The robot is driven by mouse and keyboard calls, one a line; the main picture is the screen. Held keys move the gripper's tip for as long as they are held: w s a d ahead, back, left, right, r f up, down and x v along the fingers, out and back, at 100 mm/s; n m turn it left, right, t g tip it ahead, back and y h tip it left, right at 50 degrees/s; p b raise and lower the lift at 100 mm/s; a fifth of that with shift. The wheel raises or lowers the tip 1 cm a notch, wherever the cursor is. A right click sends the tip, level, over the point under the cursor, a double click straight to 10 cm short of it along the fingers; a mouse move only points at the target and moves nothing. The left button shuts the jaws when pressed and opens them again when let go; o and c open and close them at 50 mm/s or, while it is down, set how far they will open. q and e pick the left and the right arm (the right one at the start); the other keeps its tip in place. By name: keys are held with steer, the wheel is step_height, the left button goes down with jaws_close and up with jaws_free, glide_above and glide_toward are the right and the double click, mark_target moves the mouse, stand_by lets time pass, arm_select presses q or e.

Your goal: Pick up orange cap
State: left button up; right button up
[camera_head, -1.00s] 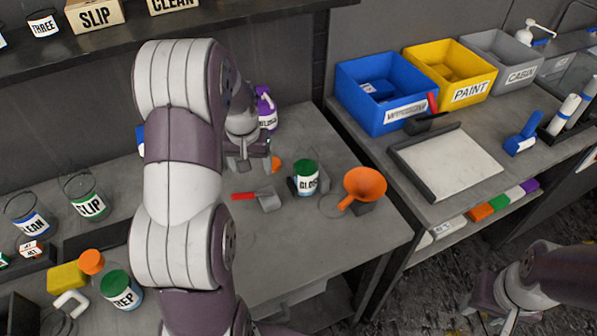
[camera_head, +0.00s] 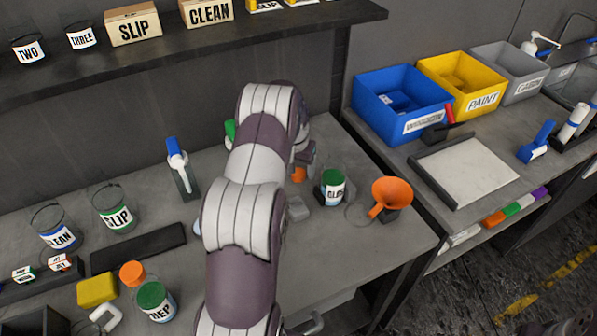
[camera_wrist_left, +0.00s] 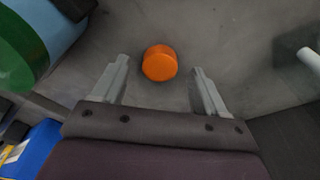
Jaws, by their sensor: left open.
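An orange cap (camera_wrist_left: 160,63) lies on the grey bench in the left wrist view. It sits between and slightly beyond my left gripper's two fingertips (camera_wrist_left: 160,72), with a gap on each side. In the head view, the orange cap (camera_head: 299,175) shows partly below my left gripper (camera_head: 304,156), just left of the green-and-white can (camera_head: 333,187). My left gripper is open and empty. My arm hides part of the bench around it. The fingers of my right gripper are out of the picture.
An orange funnel (camera_head: 391,192) stands right of the can near the bench edge. A grey-bladed scraper (camera_head: 297,208) lies in front of the cap. Blue (camera_head: 402,105) and yellow (camera_head: 462,85) bins stand on the right bench.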

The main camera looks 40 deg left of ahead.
arm_select(q)
steer(key=shift+w+f, duration=0.3)
steer(key=shift+f, duration=0.5)
steer(key=shift+s+a, duration=0.1)
steer(key=shift+c, duration=0.7)
steer(key=shift+r, duration=0.1)
steer(key=c, duration=1)
